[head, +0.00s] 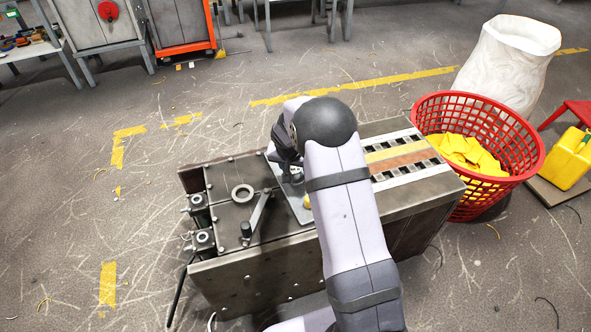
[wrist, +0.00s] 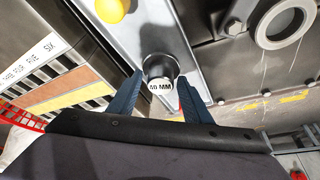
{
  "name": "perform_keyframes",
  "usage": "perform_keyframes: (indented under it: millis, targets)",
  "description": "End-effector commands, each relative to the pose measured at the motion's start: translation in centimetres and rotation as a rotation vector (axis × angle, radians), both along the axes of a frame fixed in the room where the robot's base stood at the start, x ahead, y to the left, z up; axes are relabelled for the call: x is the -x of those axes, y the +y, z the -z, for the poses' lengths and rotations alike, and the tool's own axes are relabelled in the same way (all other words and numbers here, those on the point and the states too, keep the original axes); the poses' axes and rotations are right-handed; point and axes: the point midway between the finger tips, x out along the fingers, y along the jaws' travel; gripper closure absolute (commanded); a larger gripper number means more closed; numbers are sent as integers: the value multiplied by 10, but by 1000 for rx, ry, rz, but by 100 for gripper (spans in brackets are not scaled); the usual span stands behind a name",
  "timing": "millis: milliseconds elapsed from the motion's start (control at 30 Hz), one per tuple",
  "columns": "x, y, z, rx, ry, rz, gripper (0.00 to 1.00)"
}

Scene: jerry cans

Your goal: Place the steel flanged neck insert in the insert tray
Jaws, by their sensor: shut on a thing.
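My gripper (wrist: 158,100) is shut on a dark round piece with a pale top marked "MM" (wrist: 160,86), which I take for the steel flanged neck insert. Its flange is not clear to see. It is over or on a light grey metal plate with a rim (wrist: 178,45), which looks like the insert tray; I cannot tell whether it touches. A yellow knob-like piece (wrist: 110,10) is on the same plate. In the head view my gripper (head: 292,172) is over the plate (head: 296,200), and my arm hides much of it.
The steel bench (head: 260,270) carries a round ring (head: 242,193), a lever (head: 258,215) and a striped, numbered strip (head: 400,155). A red basket (head: 525,150) with yellow pieces, a yellow can (head: 570,160) and a white sack (head: 510,60) stand to the right. The floor at left is mostly clear.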

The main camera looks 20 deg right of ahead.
Motion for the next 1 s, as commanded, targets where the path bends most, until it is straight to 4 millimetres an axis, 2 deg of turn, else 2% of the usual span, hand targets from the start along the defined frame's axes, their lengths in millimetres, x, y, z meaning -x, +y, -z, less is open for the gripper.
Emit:
perform_keyframes:
  millis: [267, 300, 367, 767, 867, 1000]
  targets:
    - [0, 0, 3, 0, -1, 0, 82]
    - [0, 0, 3, 1, -1, 0, 50]
    - [0, 0, 2, 0, 0, 0, 36]
    - [0, 0, -1, 0, 0, 0, 36]
    - [1, 1, -7, 0, -2, 0, 36]
    - [7, 5, -24, 0, -3, -1, 36]
